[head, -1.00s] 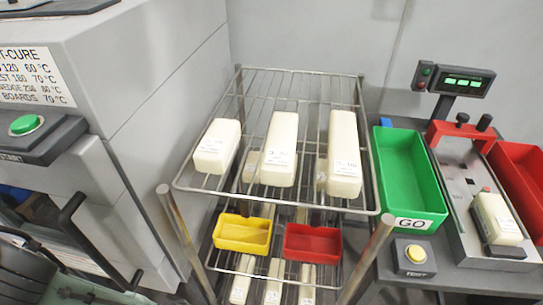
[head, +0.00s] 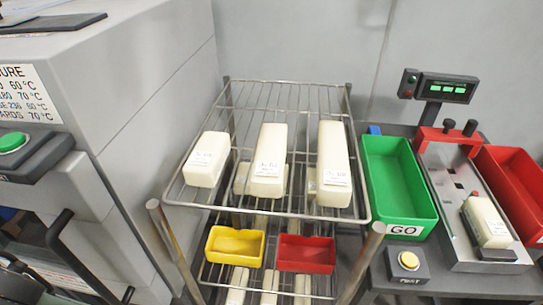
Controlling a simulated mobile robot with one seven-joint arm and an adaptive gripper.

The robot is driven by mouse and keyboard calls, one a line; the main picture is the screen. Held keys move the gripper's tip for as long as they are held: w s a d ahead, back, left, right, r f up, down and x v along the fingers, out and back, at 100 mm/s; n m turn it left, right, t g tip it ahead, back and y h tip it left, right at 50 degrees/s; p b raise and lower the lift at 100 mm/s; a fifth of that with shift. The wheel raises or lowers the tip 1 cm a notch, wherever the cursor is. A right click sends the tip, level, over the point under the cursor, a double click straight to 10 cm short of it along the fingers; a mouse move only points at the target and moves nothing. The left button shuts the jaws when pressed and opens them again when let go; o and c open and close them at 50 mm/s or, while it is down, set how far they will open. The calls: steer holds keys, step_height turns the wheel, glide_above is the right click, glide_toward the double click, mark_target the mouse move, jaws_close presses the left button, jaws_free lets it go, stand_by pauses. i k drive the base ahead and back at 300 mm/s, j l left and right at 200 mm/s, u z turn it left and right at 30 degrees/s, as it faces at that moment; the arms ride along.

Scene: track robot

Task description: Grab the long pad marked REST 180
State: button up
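Three cream pads with small printed labels lie side by side on the top shelf of the wire rack (head: 238,103). The left pad (head: 207,160) is the shortest. The middle pad (head: 269,161) is longer, and the right pad (head: 333,163) looks longest. The label print is too small to read surely, so I cannot tell which one says REST 180. More pads (head: 270,283) lie on lower shelves, partly hidden by the rack and bins. I cannot make out my gripper in the head view.
A yellow bin (head: 235,247) and a red bin (head: 306,254) sit below the top shelf. Right are a green GO bin (head: 400,185), a fixture holding another pad (head: 487,222), and a second red bin (head: 512,175). A grey cabinet (head: 150,110) stands close on the left. Metal posts flank the rack.

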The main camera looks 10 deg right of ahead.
mark_target(266, 181)
steer(key=k+l+u, duration=0.15)
steer(key=l, duration=0.25)
steer(key=l+u, duration=0.2)
steer(key=l, duration=0.2)
steer(key=k+l+u, duration=0.15)
steer(key=l, duration=0.2)
steer(key=k+l+u, duration=0.2)
steer(key=l, duration=0.15)
